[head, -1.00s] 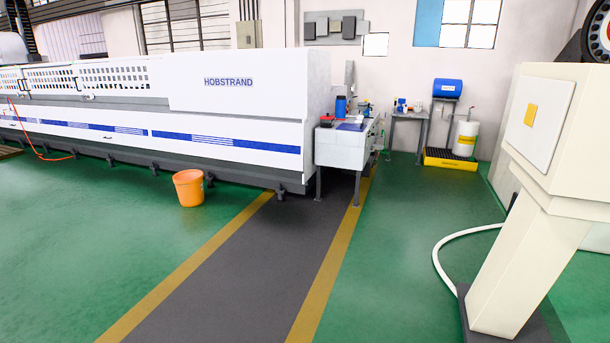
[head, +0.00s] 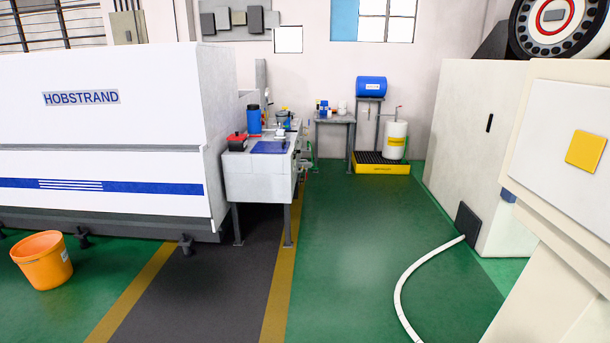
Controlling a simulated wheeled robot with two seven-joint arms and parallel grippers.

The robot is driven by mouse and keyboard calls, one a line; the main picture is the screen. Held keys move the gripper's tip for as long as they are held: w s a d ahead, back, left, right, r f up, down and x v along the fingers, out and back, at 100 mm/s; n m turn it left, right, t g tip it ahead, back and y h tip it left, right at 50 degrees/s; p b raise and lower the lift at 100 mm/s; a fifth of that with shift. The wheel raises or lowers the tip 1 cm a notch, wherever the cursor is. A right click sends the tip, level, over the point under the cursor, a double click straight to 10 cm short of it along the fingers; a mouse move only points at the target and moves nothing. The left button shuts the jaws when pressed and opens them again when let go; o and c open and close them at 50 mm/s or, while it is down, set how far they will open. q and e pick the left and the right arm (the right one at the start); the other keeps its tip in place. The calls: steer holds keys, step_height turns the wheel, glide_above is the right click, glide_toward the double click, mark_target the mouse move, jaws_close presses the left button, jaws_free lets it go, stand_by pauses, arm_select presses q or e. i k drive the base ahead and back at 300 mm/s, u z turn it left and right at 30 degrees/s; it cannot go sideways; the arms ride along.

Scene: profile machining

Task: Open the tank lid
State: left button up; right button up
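No tank lid can be made out for certain from here. A white tank-like unit (head: 258,180) on legs stands at the right end of the HOBSTRAND machine. A blue flat piece (head: 270,147), a red item (head: 236,142) and a blue container (head: 254,119) are on its top. I cannot tell whether any of these is a lid. Neither of my grippers is in view.
The white HOBSTRAND machine (head: 100,125) fills the left, with an orange bucket (head: 43,259) before it. A cream machine (head: 545,190) and a white hose (head: 408,285) are at right. A yellow tray (head: 381,169) stands at the back. The green floor (head: 340,240) between is clear.

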mark_target(269, 147)
steer(key=z, duration=0.25)
steer(key=i, duration=4.65)
steer(key=u, duration=0.05)
